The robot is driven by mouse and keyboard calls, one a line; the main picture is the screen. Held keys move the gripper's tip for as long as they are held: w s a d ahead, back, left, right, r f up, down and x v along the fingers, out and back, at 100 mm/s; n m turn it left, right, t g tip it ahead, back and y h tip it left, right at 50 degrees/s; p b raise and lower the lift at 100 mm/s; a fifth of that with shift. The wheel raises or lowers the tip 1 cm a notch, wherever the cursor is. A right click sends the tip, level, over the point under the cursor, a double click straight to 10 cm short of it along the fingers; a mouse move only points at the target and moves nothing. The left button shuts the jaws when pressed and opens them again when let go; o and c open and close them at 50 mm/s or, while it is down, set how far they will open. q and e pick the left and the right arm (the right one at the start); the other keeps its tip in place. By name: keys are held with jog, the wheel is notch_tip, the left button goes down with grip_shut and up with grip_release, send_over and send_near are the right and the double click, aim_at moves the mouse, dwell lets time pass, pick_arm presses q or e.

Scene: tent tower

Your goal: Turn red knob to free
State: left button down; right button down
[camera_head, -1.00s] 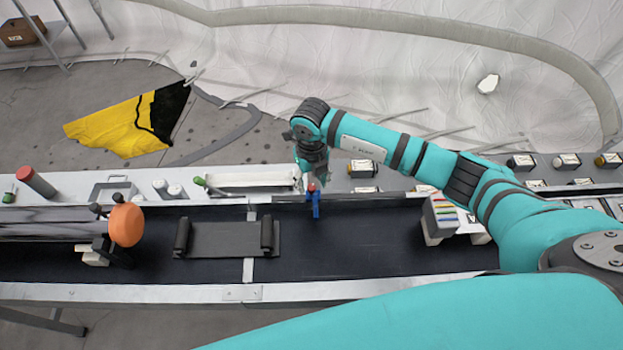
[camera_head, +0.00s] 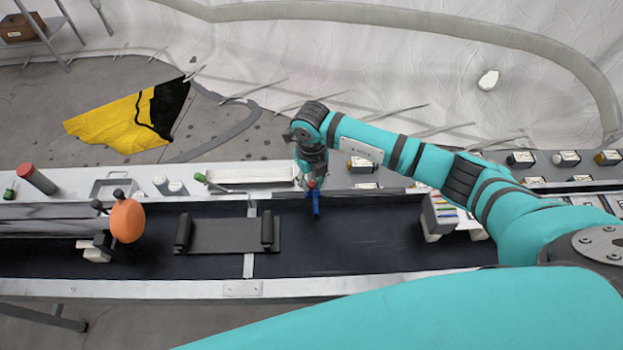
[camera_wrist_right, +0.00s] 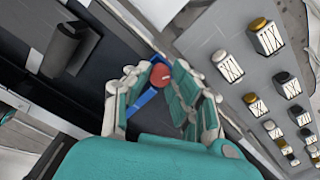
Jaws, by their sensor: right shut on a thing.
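The red knob (camera_wrist_right: 160,75) sits on a blue part (camera_wrist_right: 148,101) at the bench edge. In the head view the blue part (camera_head: 316,204) reaches over the dark belt, and the red knob (camera_head: 311,183) is partly hidden by my gripper. My right gripper (camera_wrist_right: 156,78) points down at the knob, with its fingers on either side of it, shut on it. In the head view the right gripper (camera_head: 312,178) stands over the knob. My left gripper is not in view.
A row of labelled knobs and buttons (camera_wrist_right: 268,38) lies beside the gripper. A white box with coloured stripes (camera_head: 440,213) stands to the right.

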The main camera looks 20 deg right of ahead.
aim_at(312, 183)
jog(key=n+b, duration=0.2)
jog(key=b, duration=0.1)
jog(key=n+b, duration=0.1)
jog(key=shift+w+f+n+b, duration=0.1)
jog(key=shift+f+n+b, duration=0.15)
jog(key=shift+n+b, duration=0.05)
jog(key=shift+r+n+b, duration=0.2)
jog(key=shift+n+b, duration=0.1)
jog(key=shift+n, duration=0.1)
jog(key=shift+r, duration=0.1)
jog(key=c, duration=1.1)
grip_release()
jog(key=shift+c, duration=0.2)
notch_tip(312, 183, up, 12)
jog(key=shift+d, duration=0.1)
